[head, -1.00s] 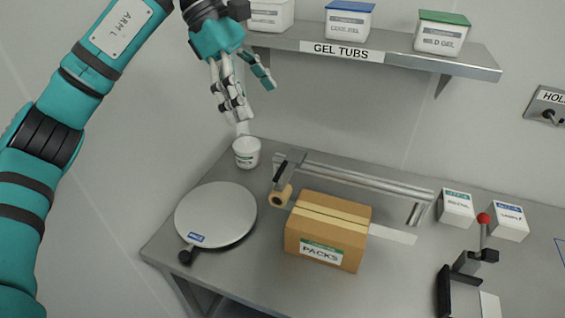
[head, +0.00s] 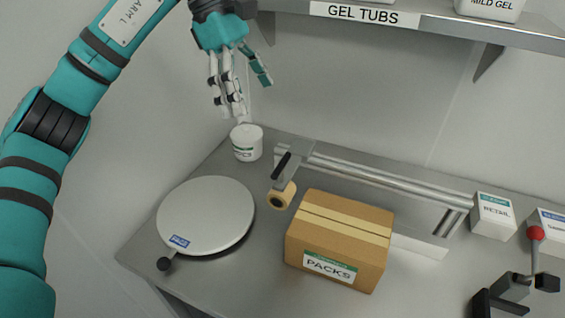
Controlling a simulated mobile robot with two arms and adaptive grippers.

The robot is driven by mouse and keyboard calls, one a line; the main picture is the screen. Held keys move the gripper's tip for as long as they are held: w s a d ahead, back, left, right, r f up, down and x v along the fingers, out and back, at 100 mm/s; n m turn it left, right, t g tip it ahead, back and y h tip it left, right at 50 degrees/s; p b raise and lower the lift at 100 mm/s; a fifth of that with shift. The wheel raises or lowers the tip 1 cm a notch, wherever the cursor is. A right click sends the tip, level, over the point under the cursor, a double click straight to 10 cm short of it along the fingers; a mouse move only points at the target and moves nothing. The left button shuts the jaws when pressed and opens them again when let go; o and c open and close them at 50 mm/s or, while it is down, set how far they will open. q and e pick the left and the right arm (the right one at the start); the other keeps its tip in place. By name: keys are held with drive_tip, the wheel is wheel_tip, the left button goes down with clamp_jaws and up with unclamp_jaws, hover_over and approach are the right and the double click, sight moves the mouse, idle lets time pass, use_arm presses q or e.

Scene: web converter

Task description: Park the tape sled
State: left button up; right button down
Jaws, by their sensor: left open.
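The tape sled (head: 287,170) sits at the left end of a pair of metal rails (head: 380,178). It has a black handle, and a tan tape roll (head: 281,196) hangs at its front. A cardboard box (head: 338,240) labelled PACKS stands in front of the rails, just right of the roll, with tape along its top. My left gripper (head: 242,97) is open and empty, pointing down above a small white tub and up-left of the sled, apart from it. My right gripper is not in view.
The white tub (head: 246,142) stands at the back left. A round grey plate (head: 206,215) with a black knob lies at the left. A RETAIL box (head: 493,215) and a red-knobbed lever (head: 536,234) stand right. A GEL TUBS shelf (head: 440,22) overhangs the back.

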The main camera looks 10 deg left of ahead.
sight(281, 163)
use_arm(q)
drive_tip(key=p+x, duration=0.1)
drive_tip(key=x, duration=0.3)
drive_tip(key=p+x, duration=0.1)
drive_tip(key=x, duration=0.4)
drive_tip(key=p+x, duration=0.1)
drive_tip(key=x, duration=0.4)
drive_tip(key=shift+s+d+f, duration=0.15)
drive_tip(key=shift+s, duration=0.1)
drive_tip(key=shift+d+f, duration=0.15)
drive_tip(key=shift+f, duration=0.35)
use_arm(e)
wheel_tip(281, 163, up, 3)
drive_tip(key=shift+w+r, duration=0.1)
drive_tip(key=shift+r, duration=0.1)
